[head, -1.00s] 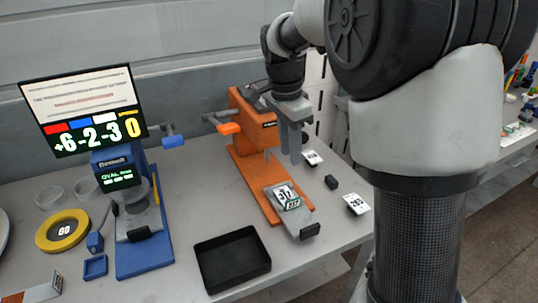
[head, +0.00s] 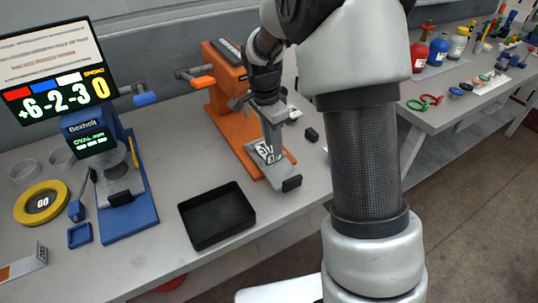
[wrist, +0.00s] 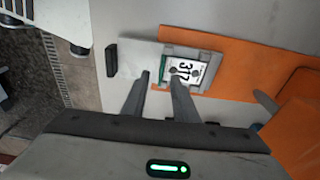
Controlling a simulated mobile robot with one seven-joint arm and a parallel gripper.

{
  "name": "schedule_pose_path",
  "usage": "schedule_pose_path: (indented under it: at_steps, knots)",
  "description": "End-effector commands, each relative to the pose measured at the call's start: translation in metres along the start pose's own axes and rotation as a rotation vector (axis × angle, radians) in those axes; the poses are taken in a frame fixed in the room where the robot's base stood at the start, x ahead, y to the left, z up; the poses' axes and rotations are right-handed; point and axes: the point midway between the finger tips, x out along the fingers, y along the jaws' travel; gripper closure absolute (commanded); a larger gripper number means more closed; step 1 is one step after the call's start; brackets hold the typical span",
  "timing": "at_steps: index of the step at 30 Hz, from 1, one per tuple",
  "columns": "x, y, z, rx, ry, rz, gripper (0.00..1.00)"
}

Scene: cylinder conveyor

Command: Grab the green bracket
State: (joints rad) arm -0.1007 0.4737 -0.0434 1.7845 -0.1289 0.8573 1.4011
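A small piece with a white label reading 317 and a green edge (head: 265,153) lies on the grey slide of the orange machine (head: 238,112). Only its label and a green strip show, so I cannot make out a bracket shape. It also shows in the wrist view (wrist: 186,71), on a grey plate. My gripper (head: 272,146) points down over this piece. In the wrist view my gripper (wrist: 160,77) has its two fingers apart, with the tips over the label's near-left side and nothing clearly held. I cannot tell whether they touch it.
A black tray (head: 217,216) stands in front, left of the orange machine. A blue machine (head: 113,170) with a display, a yellow ring (head: 42,202) and a blue square dish (head: 79,235) are at the left. A small black block (head: 312,135) lies right of my gripper.

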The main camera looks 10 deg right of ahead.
Motion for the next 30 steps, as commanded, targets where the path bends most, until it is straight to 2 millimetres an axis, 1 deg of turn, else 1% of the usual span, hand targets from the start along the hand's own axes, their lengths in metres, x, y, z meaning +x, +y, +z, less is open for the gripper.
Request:
schedule_pose_path:
  at_steps: [1,3,6,9,15,20,30]
  knots:
    - [0.011,0.0,0.0,0.001,-0.001,0.004,0.73]
    - [0.021,-0.001,0.0,0.002,-0.002,0.004,0.73]
    - [0.031,-0.001,0.0,0.002,-0.001,0.002,0.73]
    - [0.035,-0.001,0.0,0.001,0.0,0.001,0.73]
    - [0.035,-0.002,0.0,0.001,0.0,0.0,0.73]
    - [0.035,-0.001,0.0,0.001,0.0,0.0,1.0]
    - [0.034,-0.002,0.0,0.001,0.0,-0.001,1.0]
